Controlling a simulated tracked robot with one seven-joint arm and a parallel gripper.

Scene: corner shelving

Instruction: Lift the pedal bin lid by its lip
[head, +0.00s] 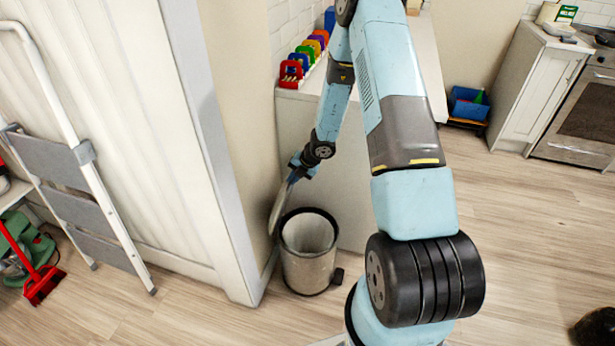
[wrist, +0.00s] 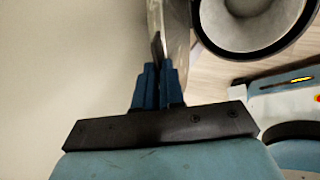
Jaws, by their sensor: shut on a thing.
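The pedal bin (head: 308,268) stands on the floor beside the end of the wall. It is a grey cylinder with a dark rim, and its open mouth shows an empty-looking inside. Its lid (head: 281,207) stands raised, nearly upright, on the wall side of the bin. My gripper (head: 296,175) is at the lid's top edge, shut on its lip. In the wrist view the blue fingers (wrist: 158,72) close on the lid's edge (wrist: 172,28), and the bin's open mouth (wrist: 250,22) is at the upper right. The hinge is hard to make out.
A wall end (head: 238,130) is close on the left of the lid. A white counter (head: 345,190) with coloured bins (head: 305,58) stands behind. A folding step ladder (head: 75,165) leans at the left. The wooden floor at right (head: 530,220) is mostly clear.

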